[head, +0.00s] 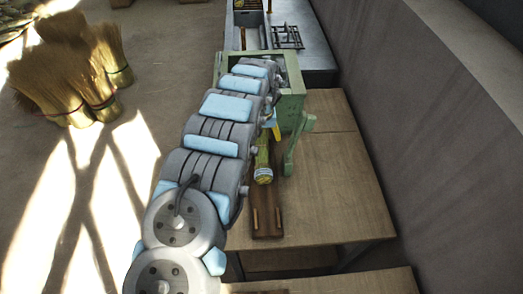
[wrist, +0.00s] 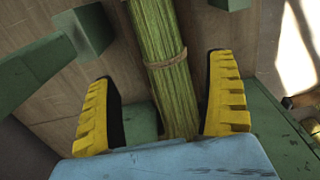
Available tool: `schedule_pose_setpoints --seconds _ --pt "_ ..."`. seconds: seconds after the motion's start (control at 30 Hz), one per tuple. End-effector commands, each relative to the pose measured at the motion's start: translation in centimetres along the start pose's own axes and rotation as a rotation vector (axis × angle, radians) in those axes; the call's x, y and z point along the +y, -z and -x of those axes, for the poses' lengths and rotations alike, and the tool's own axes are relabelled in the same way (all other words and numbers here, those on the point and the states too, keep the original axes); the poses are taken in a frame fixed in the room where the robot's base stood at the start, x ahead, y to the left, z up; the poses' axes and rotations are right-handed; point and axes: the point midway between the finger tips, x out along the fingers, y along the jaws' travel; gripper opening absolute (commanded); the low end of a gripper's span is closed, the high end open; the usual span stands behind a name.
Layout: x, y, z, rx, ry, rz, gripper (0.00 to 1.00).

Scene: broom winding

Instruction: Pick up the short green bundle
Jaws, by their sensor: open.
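The short green bundle (head: 262,158) lies lengthwise on the table, its near end showing pale in the head view and the rest hidden by my arm. In the wrist view the bundle (wrist: 167,60) runs from top to bottom, with a thin tan tie around it. My gripper (wrist: 165,78) is open, with one yellow finger on each side of the bundle and visible gaps between. In the head view only a bit of a yellow finger (head: 276,128) shows beside my arm.
A green machine frame (head: 291,108) stands close around my gripper; its green parts (wrist: 95,28) also show in the wrist view. A dark wooden board (head: 266,222) with pegs lies in front. The wooden table (head: 335,190) is bare at right. Straw brooms (head: 75,75) stand at left.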

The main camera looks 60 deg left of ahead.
Motion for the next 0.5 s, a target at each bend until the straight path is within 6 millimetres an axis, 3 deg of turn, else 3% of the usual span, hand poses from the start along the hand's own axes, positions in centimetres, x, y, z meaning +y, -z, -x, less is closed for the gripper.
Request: schedule_pose_setpoints --seconds 0.23,0.5 --pt "0.0 0.1 -2.1 0.003 -0.001 0.0 0.87" --pt "0.0 0.1 -2.8 0.002 0.0 0.0 0.87"
